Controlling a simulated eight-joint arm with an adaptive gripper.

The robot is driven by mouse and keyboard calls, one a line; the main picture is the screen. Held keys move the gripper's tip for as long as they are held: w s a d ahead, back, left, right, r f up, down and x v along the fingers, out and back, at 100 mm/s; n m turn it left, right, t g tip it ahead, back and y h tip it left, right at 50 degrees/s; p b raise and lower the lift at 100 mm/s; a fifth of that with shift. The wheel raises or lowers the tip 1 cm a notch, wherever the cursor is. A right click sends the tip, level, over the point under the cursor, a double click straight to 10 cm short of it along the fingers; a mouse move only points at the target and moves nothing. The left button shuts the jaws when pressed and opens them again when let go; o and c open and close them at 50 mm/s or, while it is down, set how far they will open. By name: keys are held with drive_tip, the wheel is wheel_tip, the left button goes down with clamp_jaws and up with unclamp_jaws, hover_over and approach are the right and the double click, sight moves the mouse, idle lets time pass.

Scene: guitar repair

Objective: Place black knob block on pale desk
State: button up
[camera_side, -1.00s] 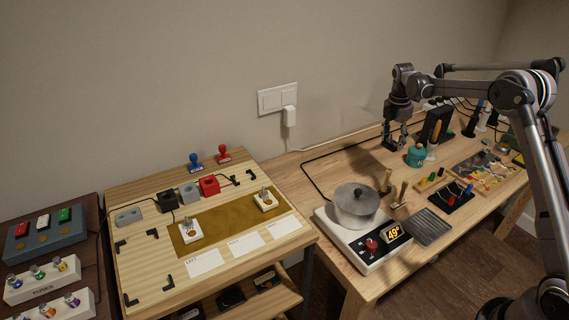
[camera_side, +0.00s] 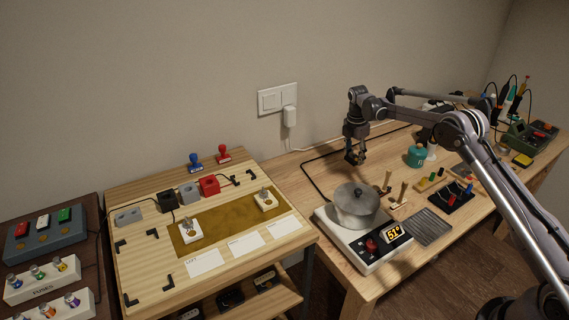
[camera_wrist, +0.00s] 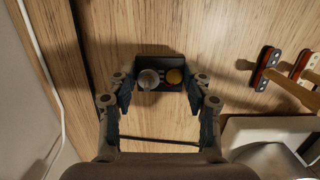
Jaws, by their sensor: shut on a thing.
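In the wrist view, the black knob block (camera_wrist: 160,62) sits between the fingers of my gripper (camera_wrist: 160,98). It has a round grey knob and a yellow-orange disc on its face. My gripper is shut on it, above the brown wooden bench. In the side view, my gripper (camera_side: 355,160) hangs behind the pot, left of the teal jar; the block is small and dark there and hard to make out. The pale desk (camera_side: 140,285) stands at the left of the bench.
A pot (camera_side: 357,207) stands on a white hot plate (camera_side: 350,250) reading 51°. The desk holds an olive mat (camera_side: 228,223), grey, black and red blocks, stamps and black corner brackets. Tools and a teal jar (camera_side: 417,156) are on the bench. A black cable lies behind the pot.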

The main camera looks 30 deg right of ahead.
drive_tip(key=shift+f, duration=1.35)
drive_tip(key=shift+f, duration=0.15)
drive_tip(key=o, duration=1.1)
drive_tip(key=shift+o, duration=0.2)
